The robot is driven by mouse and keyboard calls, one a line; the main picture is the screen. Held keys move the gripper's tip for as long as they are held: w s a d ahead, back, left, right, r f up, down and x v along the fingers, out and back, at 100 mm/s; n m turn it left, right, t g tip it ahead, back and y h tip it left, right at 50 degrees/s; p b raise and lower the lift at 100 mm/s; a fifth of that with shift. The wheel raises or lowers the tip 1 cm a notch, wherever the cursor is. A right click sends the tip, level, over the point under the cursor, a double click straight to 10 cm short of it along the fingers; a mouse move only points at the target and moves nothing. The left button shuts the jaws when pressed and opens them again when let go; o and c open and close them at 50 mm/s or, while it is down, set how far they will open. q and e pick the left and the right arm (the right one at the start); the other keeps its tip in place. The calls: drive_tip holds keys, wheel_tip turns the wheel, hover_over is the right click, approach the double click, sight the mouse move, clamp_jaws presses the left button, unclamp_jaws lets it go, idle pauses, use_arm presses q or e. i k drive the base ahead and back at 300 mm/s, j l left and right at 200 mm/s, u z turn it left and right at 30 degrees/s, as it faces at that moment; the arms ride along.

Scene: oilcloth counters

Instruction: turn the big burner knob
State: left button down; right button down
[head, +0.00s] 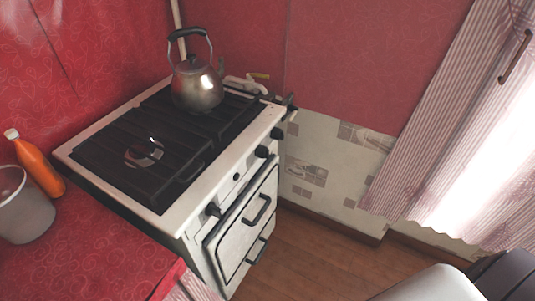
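The white stove (196,221) stands against the red wall, with a black grate (113,165) over its burners. Several black knobs sit along its front panel: a near one (212,209), one farther back (262,151) and another beyond it (277,133). I cannot tell from size alone which is the big burner knob. A pale and dark part of my own body shows at the bottom right. Neither gripper shows, and nothing touches the knobs.
A metal kettle (197,88) stands on the rear of the stove. An orange bottle (39,168) and a grey bucket (24,209) stand on the red counter (92,252) at left. Oven door handles (257,209) stick out below the knobs. The wooden floor (325,255) is clear.

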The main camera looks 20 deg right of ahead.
sight(261, 152)
drive_tip(key=i+l, duration=0.1)
drive_tip(key=l, duration=0.7)
drive_tip(key=l+u, duration=0.1)
drive_tip(key=l, duration=0.65)
drive_tip(key=i, duration=0.05)
